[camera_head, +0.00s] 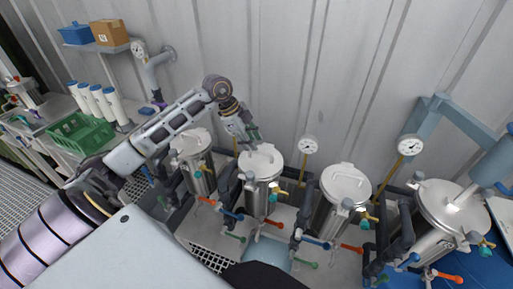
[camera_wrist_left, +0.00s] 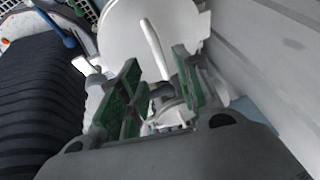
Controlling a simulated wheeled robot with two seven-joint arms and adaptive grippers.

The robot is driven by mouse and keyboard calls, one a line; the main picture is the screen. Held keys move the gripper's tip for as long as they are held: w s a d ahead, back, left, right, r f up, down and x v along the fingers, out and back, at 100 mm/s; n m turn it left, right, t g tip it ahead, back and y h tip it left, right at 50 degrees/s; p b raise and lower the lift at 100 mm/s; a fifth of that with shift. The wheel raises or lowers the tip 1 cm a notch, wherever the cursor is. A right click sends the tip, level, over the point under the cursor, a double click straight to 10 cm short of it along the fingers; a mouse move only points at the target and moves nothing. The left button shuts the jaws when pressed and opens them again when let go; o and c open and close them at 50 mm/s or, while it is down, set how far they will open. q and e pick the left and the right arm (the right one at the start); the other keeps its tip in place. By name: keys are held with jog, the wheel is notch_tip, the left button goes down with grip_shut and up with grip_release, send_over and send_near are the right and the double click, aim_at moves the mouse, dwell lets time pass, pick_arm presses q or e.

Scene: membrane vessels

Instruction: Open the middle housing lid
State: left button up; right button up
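Three similar metal housings with round lids stand in a row. The middle housing (camera_head: 259,186) has its lid (camera_head: 266,160) down on top. My left gripper (camera_head: 252,133) is at the back edge of that lid in the head view and hides part of it. In the left wrist view, the pale round lid (camera_wrist_left: 122,38) carries a raised bar handle (camera_wrist_left: 154,45). The green fingers of my left gripper (camera_wrist_left: 160,72) are spread, with the handle showing between them; I cannot tell whether they touch it. My right gripper is not in view.
The left housing (camera_head: 198,178) and right housing (camera_head: 335,205) stand close on either side, lids down. Pipes and coloured valve handles crowd the gaps. A larger vessel (camera_head: 437,240) stands far right. Gauges (camera_head: 309,145) and a ribbed wall (camera_head: 300,60) are behind. A green crate (camera_head: 80,133) is at left.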

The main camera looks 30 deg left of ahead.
aim_at(256, 152)
pick_arm(q)
jog(key=shift+x, duration=2.3)
jog(key=shift+c, duration=0.4)
grip_shut()
